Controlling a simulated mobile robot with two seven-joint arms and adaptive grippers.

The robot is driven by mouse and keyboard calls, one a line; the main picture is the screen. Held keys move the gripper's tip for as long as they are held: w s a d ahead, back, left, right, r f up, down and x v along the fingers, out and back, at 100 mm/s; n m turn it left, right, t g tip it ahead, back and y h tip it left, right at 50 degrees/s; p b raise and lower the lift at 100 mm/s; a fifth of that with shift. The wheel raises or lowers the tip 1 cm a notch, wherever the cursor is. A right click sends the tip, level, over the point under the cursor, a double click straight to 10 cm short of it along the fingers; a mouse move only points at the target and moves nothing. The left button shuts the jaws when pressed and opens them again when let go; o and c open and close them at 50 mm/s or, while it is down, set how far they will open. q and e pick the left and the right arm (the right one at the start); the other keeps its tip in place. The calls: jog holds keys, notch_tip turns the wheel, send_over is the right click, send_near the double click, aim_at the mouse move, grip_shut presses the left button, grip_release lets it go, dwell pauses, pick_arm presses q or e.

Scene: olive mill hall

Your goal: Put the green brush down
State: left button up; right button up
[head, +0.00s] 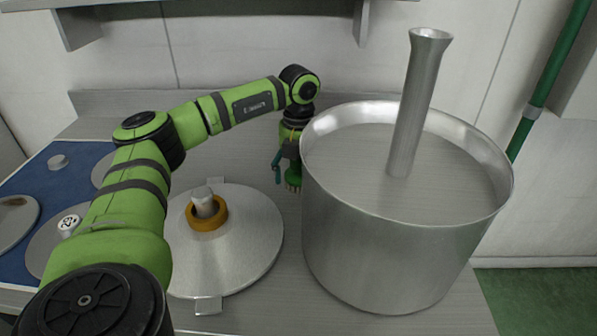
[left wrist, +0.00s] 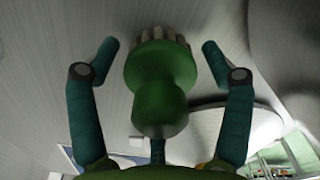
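The green brush (left wrist: 160,80) is in the middle of the left wrist view, its pale bristles at the far end, away from my wrist. In the head view it shows small (head: 293,178), just left of the big steel vat, with its bristle end low by the counter (head: 262,312). My left gripper (left wrist: 160,50) has its two teal fingers spread on either side of the brush, with a visible gap on both sides. In the head view the gripper (head: 284,170) points down and partly hides the brush. My right gripper is not in view.
The steel vat (head: 390,245) with an upright metal tube (head: 415,105) stands close right of the gripper. A round steel lid (head: 235,255) with an orange ring (head: 206,214) lies left. A blue mat (head: 30,180) with discs is farther left. The wall is behind.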

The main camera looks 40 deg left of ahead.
pick_arm(q)
jog(key=shift+r, duration=0.1)
notch_tip(320, 180, up, 12)
jog(key=shift+r, duration=0.1)
dwell(0.6)
dwell(0.4)
